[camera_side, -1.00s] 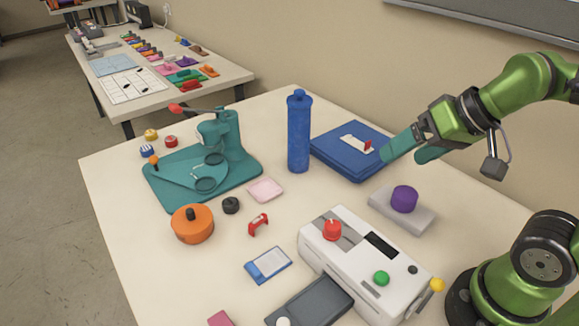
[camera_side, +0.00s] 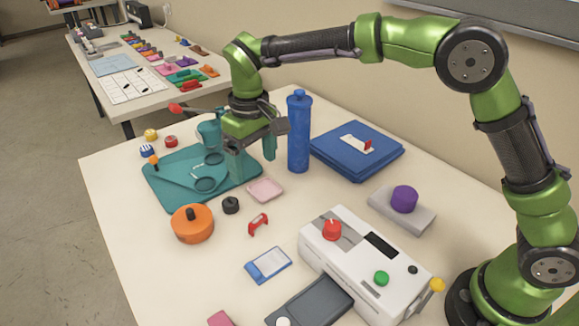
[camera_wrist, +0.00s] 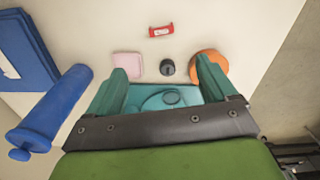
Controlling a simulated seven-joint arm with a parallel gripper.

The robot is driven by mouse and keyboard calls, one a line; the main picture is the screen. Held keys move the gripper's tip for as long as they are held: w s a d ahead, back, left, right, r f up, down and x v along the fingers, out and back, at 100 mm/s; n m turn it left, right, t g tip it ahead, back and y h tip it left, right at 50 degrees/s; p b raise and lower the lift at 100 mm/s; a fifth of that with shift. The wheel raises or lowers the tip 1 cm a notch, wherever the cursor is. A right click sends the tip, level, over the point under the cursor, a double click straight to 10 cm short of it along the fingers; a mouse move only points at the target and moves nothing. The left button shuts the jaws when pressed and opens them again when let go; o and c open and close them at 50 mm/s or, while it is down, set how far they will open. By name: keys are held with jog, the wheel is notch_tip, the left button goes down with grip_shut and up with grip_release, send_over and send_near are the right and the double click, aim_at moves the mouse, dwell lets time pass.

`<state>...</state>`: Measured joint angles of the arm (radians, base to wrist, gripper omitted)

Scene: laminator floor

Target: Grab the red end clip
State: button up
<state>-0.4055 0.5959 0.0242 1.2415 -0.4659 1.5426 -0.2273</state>
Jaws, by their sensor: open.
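The red end clip (camera_side: 258,224) lies on the table between the orange round container and the white machine. It also shows in the wrist view (camera_wrist: 161,30), near the top centre, beyond my fingertips. My gripper (camera_side: 253,160) is open, with teal fingers pointing down over the right side of the teal press, behind the clip and apart from it. In the wrist view the two fingers (camera_wrist: 163,75) stand wide apart with nothing between their tips.
The blue bottle (camera_side: 299,132) stands upright just right of my gripper. A pink tray (camera_side: 265,189), a black knob (camera_side: 231,205) and the orange container (camera_side: 192,223) lie around the clip. The teal press (camera_side: 160,188) is beneath my gripper. The white machine (camera_side: 345,262) stands at front right.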

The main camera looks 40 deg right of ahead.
jog(key=r, duration=0.1)
send_over(258, 219)
jog(key=f, duration=1)
jog(key=shift+d+f, duration=0.15)
jog(key=shift+d, duration=0.05)
jog(key=shift+a+f, duration=0.15)
jog(key=shift+f, duration=1.45)
jog(key=shift+a+f, duration=0.1)
jog(key=shift+f, duration=1.45)
jog(key=c, duration=1.1)
